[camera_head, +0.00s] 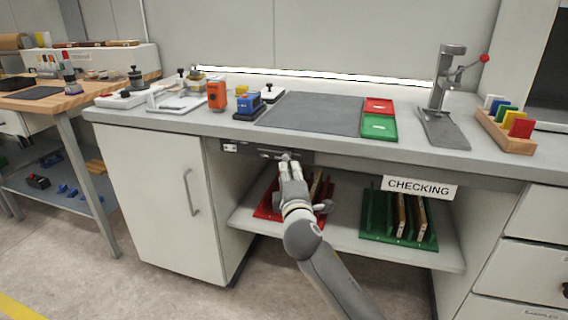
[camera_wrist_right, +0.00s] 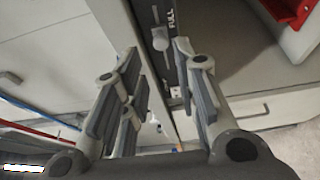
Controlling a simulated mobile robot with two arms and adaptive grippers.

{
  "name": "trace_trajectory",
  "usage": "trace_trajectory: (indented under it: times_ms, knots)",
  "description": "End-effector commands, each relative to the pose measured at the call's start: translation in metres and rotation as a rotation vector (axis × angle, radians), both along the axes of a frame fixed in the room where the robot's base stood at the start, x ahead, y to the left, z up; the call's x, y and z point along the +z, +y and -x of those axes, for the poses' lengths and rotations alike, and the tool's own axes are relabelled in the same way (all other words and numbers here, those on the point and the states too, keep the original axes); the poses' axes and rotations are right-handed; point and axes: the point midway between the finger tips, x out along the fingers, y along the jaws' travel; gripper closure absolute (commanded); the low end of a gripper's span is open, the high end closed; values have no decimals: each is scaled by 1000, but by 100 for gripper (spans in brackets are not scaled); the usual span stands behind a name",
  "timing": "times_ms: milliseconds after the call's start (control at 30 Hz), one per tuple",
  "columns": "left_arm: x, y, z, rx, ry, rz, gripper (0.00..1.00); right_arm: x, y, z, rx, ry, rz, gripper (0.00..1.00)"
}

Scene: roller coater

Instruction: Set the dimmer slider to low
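The dimmer is a dark strip panel (camera_head: 248,150) under the front edge of the workbench. In the right wrist view its pale slider knob (camera_wrist_right: 160,38) sits on the strip beside the printed word FULL. My right gripper (camera_head: 288,157) is at the panel in the head view, covering part of it. In the right wrist view the right gripper (camera_wrist_right: 157,50) is open, with one finger on each side of the knob and a gap visible around it. Whether a finger touches the knob I cannot tell. My left gripper is out of view.
The workbench (camera_head: 205,123) overhangs the panel. A white cabinet door (camera_head: 160,190) with a handle is at left. Below, a shelf (camera_head: 340,242) holds a red rack (camera_head: 267,205) and a green rack (camera_head: 375,225). A CHECKING sign (camera_head: 419,187) hangs at right.

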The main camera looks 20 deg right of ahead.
Motion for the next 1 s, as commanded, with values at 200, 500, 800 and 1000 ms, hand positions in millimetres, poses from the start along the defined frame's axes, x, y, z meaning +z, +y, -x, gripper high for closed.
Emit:
trace_trajectory:
  times_ms: [200,500,800,1000]
  knots:
    - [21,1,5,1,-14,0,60,-2,-7,-36,-1,1,-1,72]
    - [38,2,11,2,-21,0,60,-2,-14,-71,0,1,-3,72]
    - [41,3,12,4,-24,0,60,-1,-16,-81,1,1,-3,72]
    - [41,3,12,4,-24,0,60,-1,-16,-81,1,1,-3,72]
